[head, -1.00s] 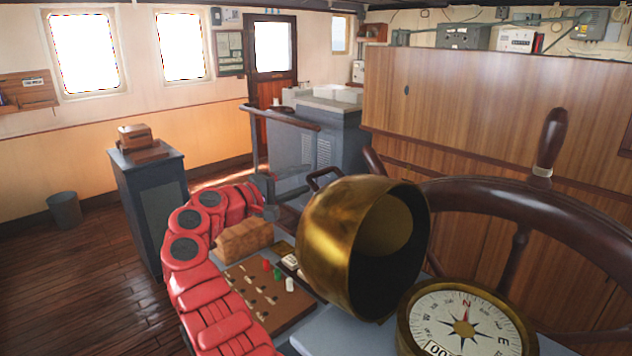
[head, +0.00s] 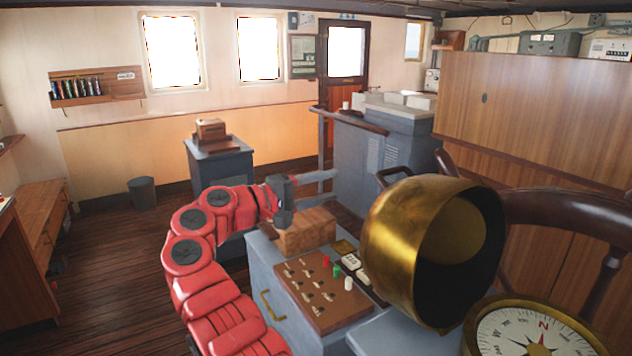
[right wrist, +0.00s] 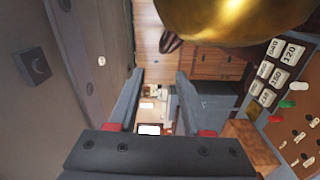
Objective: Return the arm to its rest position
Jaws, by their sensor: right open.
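My right arm, red with dark joints, rises from the bottom of the head view and bends over to the right. Its dark right gripper (head: 296,192) is open and empty, just behind the wooden block (head: 306,234) on the console. In the right wrist view the two grey fingers (right wrist: 158,85) stand wide apart, with nothing between them but the distant room. My left gripper is not in view.
The grey console (head: 264,290) carries a brown switch panel (head: 322,312), a large brass bowl-shaped housing (head: 390,245) and a compass (head: 530,335). A dark ship's wheel (head: 560,203) stands at right. A grey cabinet (head: 222,172) stands behind my arm. Open wooden floor lies left.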

